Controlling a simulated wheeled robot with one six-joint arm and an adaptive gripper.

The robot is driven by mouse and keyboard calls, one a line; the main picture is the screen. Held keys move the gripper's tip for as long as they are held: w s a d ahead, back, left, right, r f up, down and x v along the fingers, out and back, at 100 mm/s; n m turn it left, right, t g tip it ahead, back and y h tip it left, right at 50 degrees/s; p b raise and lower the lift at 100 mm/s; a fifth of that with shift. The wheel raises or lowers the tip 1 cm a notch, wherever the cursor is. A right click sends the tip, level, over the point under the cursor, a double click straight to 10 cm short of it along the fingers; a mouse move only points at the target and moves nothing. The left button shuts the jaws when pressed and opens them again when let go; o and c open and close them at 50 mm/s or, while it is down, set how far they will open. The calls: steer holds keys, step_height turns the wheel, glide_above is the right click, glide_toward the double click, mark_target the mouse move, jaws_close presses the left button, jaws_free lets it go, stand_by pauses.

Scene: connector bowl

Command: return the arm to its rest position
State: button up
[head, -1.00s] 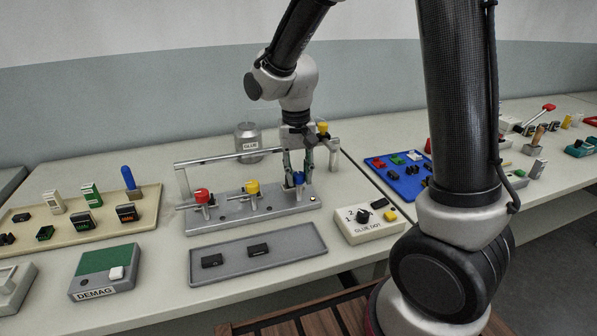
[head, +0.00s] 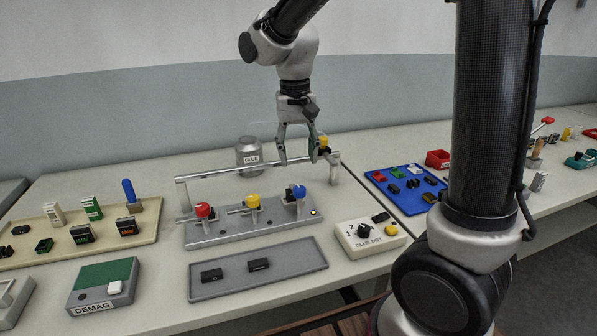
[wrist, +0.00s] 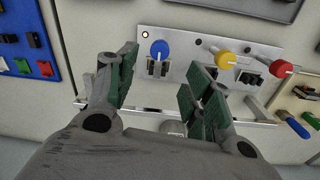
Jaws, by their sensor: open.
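My gripper (head: 298,161) is open and empty, raised above the right part of the grey valve fixture (head: 225,236). In the wrist view its two green-padded fingers (wrist: 160,85) stand wide apart with nothing between the tips. The fixture carries a red knob (head: 203,210), a yellow knob (head: 252,201) and a blue knob (head: 298,191). The blue knob also shows in the wrist view (wrist: 159,48), beyond the fingers and apart from them. My arm comes down from the top of the head view.
A metal rail (head: 230,172) runs behind the knobs, with a glue jar (head: 249,155) behind it. A grey tray (head: 290,284) with two black parts lies in front. The air around the gripper is clear.

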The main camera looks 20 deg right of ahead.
step_height(320, 180, up, 2)
steer(key=shift+r, duration=0.2)
stand_by(0.3)
steer(key=s+d+r+n+t, duration=0.1)
steer(key=s+d+r+t, duration=0.1)
steer(key=s+d, duration=0.5)
steer(key=s+d+r+n+t, duration=0.1)
steer(key=s+d+r+t, duration=0.1)
steer(key=s+d, duration=0.6)
steer(key=s, duration=0.4)
steer(key=shift+s+d, duration=0.15)
steer(key=shift+s, duration=0.1)
